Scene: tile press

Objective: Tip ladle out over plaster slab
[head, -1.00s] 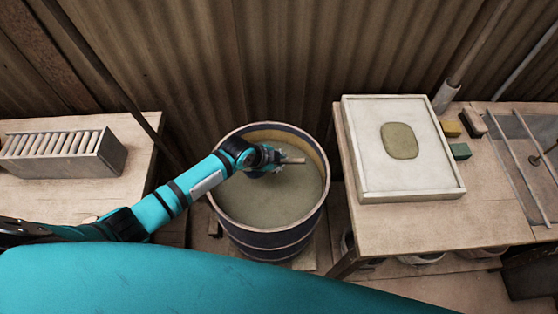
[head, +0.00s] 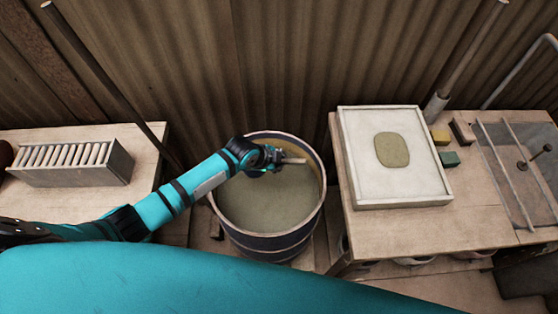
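My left gripper (head: 272,159) is over the back part of a dark-banded barrel (head: 268,244) of grey-green liquid (head: 262,205). It is shut on a short pale stick that looks like the handle of the ladle (head: 294,161), pointing right. The ladle's bowl cannot be made out. The plaster slab (head: 421,168) is a white, raised-edged block lying flat on the right-hand table, with a rounded olive-green patch (head: 391,150) on its upper middle. The gripper is left of the slab and apart from it. My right gripper is not in view.
A slatted rack (head: 75,165) stands on the left table (head: 95,203). A corrugated wall (head: 300,60) is behind.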

